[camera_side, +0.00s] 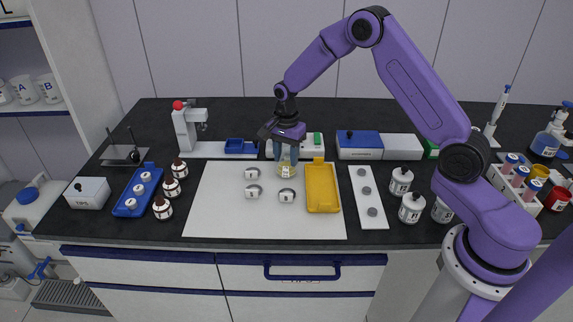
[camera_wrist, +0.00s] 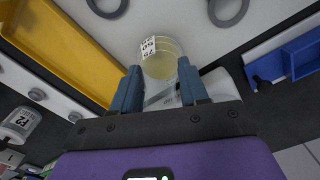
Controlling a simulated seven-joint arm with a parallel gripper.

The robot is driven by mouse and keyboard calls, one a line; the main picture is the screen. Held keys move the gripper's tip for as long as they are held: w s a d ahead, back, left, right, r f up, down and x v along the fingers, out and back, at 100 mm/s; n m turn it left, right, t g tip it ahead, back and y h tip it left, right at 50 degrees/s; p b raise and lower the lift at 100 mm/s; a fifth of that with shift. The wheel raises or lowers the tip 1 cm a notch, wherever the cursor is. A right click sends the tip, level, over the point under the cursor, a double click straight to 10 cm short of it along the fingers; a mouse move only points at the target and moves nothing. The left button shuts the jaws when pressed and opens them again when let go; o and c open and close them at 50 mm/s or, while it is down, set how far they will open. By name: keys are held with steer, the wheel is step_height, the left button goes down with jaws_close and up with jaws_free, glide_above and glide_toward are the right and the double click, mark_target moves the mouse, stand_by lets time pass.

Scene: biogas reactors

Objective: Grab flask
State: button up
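The flask (camera_side: 287,168) is clear with pale yellow liquid and stands near the back of the white mat, left of the yellow tray. In the wrist view the flask (camera_wrist: 162,62) carries a white printed label and sits at and just beyond my fingertips. My gripper (camera_side: 287,153) points down over it from behind. In the wrist view the blue-grey fingers of my gripper (camera_wrist: 160,72) are apart, with clear glass of the flask's upper part between them. I see no clear contact. The fingers partly hide the flask in the side view.
The yellow tray (camera_side: 322,188) lies close to the right of the flask. A blue-topped device (camera_side: 358,144) stands behind right. Brown bottles (camera_side: 172,187) stand at left. The mat's front is clear.

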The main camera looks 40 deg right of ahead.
steer(key=shift+c, duration=0.8)
